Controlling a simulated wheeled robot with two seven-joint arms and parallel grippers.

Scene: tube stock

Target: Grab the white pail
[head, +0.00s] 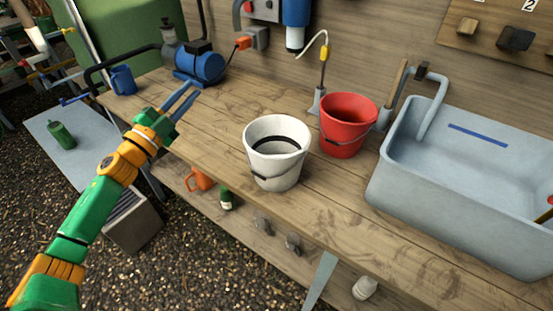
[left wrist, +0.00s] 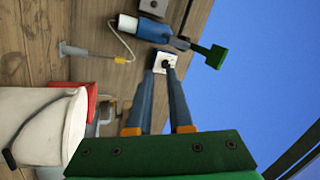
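The white pail (head: 272,170) stands upright on the wooden bench, with its thin handle hanging down along its front. It looks empty apart from a dark band inside. In the left wrist view the white pail (left wrist: 38,128) fills the lower left, cut off by the frame edge. My left gripper (head: 192,90) is over the left part of the bench, to the left of the pail and apart from it. Its two blue-grey fingers also show in the left wrist view (left wrist: 160,74), with an empty gap between them. My right gripper is in neither view.
A red bucket (head: 347,128) stands just behind and right of the pail. A grey sink basin (head: 400,185) is further right. A blue pump (head: 203,66) and a blue jug (head: 122,79) are at the bench's left end. Bench left of the pail is clear.

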